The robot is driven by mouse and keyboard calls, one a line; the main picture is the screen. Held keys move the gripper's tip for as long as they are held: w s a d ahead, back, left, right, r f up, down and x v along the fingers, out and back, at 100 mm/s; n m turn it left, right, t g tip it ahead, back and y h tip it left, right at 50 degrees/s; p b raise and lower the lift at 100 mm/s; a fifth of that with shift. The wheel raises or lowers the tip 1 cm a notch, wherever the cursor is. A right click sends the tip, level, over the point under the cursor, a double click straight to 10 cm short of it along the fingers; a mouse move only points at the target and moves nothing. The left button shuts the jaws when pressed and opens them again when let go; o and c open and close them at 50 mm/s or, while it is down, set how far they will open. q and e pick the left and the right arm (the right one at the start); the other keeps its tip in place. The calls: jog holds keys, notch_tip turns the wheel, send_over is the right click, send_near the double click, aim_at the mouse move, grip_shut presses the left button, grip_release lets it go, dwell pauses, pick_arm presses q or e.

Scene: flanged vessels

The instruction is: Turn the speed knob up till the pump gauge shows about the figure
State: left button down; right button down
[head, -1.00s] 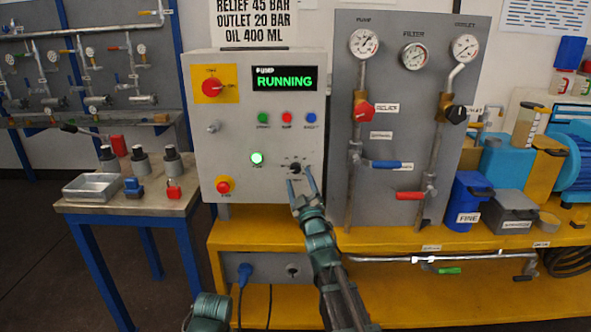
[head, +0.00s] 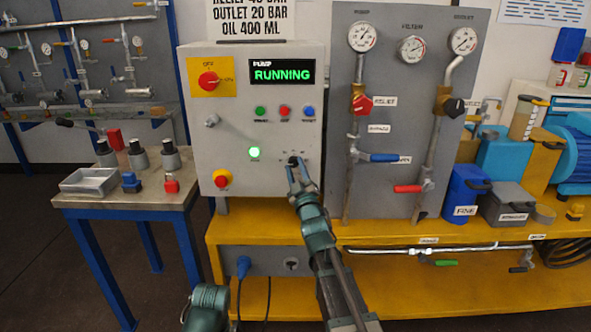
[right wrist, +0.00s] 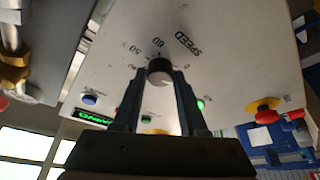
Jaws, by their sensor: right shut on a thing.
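The dark speed knob (head: 293,160) is on the lower right of the grey control box (head: 235,132). The display (head: 282,73) reads RUNNING and a green lamp (head: 254,153) is lit. My left gripper is not visible.
A red stop button (head: 222,178) and a red switch on yellow (head: 208,80) are on the same box. Red and blue valve handles (head: 384,157) stick out from the panel on the right. A small table (head: 130,200) with parts stands left.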

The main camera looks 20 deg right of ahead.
jog(key=shift+a+f+m+h+b, duration=0.15)
jog(key=shift+m+h+b, duration=0.25)
jog(key=shift+m, duration=0.5)
jog(key=shift+m+h, duration=0.6)
jog(key=shift+m, duration=0.4)
jog(key=shift+c, duration=2.2)
grip_release()
jog(key=shift+s, duration=0.1)
jog(key=b+v, duration=0.5)
jog(key=v, duration=0.8)
jog(key=shift+s+f, duration=0.15)
jog(key=shift+f, duration=0.15)
